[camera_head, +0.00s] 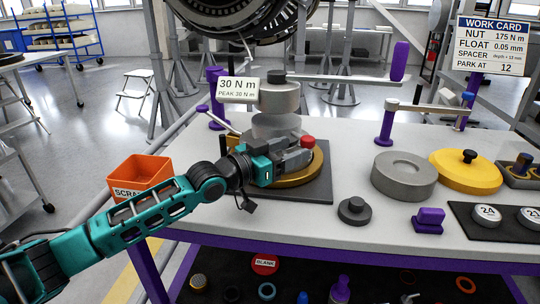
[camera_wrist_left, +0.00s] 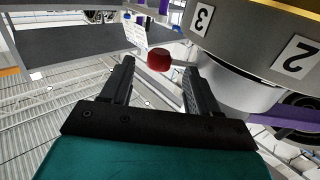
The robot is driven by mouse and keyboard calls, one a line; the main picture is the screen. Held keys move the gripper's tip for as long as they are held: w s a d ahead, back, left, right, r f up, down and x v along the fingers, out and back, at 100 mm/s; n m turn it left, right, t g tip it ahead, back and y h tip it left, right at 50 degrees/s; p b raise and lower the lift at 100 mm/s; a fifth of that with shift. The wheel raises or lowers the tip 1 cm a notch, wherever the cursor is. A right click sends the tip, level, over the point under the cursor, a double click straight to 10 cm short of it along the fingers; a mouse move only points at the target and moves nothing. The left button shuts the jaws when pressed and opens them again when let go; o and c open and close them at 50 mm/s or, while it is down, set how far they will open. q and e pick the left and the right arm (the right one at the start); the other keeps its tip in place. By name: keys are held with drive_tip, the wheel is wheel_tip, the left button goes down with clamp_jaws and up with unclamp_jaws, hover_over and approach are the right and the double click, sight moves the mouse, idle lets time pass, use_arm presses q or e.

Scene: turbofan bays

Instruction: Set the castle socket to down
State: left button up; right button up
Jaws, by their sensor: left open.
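The grey stepped cylinder (camera_head: 279,97), likely the castle socket, stands upright with a dark cap above a round gold base (camera_head: 312,172). Below it a red knob (camera_head: 307,141) sticks out. The red knob also shows in the left wrist view (camera_wrist_left: 159,60), on a short stem from a grey cylinder (camera_wrist_left: 240,90). My left gripper (camera_head: 303,152) is open and empty in front of the cylinder, hiding part of the base. In the left wrist view its fingers (camera_wrist_left: 158,68) point towards the knob, which appears between the fingertips. Contact cannot be told. My right gripper is not in view.
A sign reading 30 N m (camera_head: 238,90) stands left of the cylinder. A purple-handled bar (camera_head: 399,62) extends right above the table. A grey disc (camera_head: 404,175), a yellow disc (camera_head: 465,172) and a small dark knob (camera_head: 355,210) lie right. An orange scrap bin (camera_head: 140,176) is left.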

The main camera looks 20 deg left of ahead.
use_arm(q)
drive_tip(key=shift+v, duration=2.7)
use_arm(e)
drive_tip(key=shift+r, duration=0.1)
